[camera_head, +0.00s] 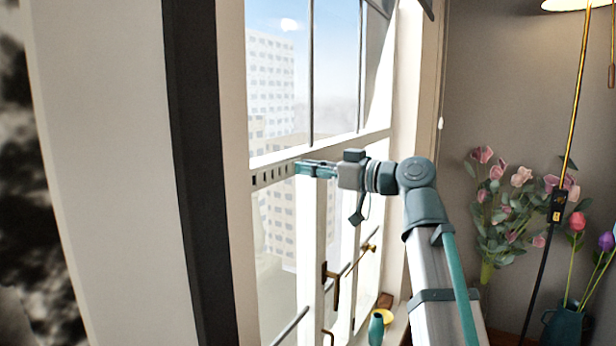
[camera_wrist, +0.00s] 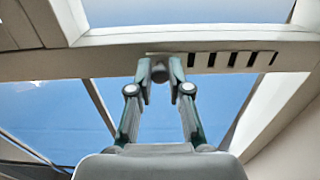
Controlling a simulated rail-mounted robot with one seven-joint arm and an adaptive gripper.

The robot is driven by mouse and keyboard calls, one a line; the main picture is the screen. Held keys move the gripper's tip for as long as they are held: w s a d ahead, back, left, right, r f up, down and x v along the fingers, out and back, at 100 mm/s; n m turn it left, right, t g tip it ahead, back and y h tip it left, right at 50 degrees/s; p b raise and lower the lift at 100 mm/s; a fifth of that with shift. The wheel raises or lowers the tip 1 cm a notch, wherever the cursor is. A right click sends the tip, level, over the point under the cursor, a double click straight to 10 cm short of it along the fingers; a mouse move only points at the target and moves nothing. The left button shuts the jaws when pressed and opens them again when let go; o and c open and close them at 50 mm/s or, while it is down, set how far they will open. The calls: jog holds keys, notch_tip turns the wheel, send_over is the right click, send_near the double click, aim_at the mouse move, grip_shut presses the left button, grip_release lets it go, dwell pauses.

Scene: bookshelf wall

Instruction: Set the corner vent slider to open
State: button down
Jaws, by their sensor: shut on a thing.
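The corner vent is a pale strip set in the window's horizontal crossbar, with a row of dark slots (camera_wrist: 232,60) showing to the right of my gripper in the wrist view. The slots also show left of my gripper in the head view (camera_head: 272,175). My gripper (camera_wrist: 160,66) is at the strip, and its two fingers are closed around a small grey slider knob (camera_wrist: 160,75). In the head view my gripper (camera_head: 299,168) reaches the crossbar from the right and hides the knob.
Window handles (camera_head: 333,287) sit below my gripper on the frame. A yellow bowl (camera_head: 383,317) and a teal vase (camera_head: 376,330) stand on the sill. Flowers (camera_head: 510,200) and a lamp (camera_head: 575,5) are at the right.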

jog(key=shift+w, duration=0.15)
jog(key=c, duration=1.1)
grip_release()
jog(key=shift+w+d, duration=0.1)
jog(key=shift+d, duration=0.05)
jog(key=v, duration=1.2)
jog(key=shift+r, duration=0.1)
